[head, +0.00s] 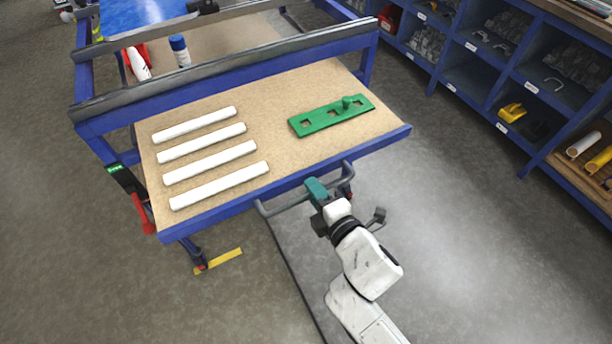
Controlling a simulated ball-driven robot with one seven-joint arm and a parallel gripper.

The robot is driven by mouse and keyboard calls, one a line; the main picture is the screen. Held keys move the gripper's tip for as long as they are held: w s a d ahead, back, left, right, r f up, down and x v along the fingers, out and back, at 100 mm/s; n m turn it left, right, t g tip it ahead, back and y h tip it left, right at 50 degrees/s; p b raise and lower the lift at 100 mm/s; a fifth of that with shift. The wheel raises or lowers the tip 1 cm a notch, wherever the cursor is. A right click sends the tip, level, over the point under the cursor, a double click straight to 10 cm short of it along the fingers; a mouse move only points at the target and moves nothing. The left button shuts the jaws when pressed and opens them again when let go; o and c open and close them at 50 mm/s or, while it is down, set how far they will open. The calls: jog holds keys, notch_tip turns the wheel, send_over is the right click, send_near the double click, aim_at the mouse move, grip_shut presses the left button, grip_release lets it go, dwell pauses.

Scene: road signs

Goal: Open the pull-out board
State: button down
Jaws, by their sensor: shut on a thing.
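The pull-out board (275,125) is a tan panel with a blue front edge, and it extends toward me from under the blue bench frame (230,65). A grey bar handle (283,207) runs along its front edge. My gripper (316,189), with teal fingers, is shut on the handle near its middle. The fingers cover that part of the bar. Several white bars (206,154) lie side by side on the left of the board. A green plate (331,116) with square holes and a knob lies on its right.
A red-handled tool (142,212) hangs at the board's left side. Blue shelves (470,75) with bins line the right. Floor in front and right of the board is clear.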

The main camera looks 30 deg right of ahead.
jog(key=shift+f+v, duration=0.2)
jog(key=shift+v, duration=0.7)
jog(key=shift+f+v, duration=0.15)
jog(key=shift+v, duration=0.75)
jog(key=shift+f+v, duration=0.2)
jog(key=shift+v, duration=0.7)
jog(key=c, duration=1.2)
grip_release()
jog(key=b+v, duration=0.1)
jog(key=v, duration=1)
jog(key=shift+f+b, duration=0.1)
jog(key=shift+b, duration=0.2)
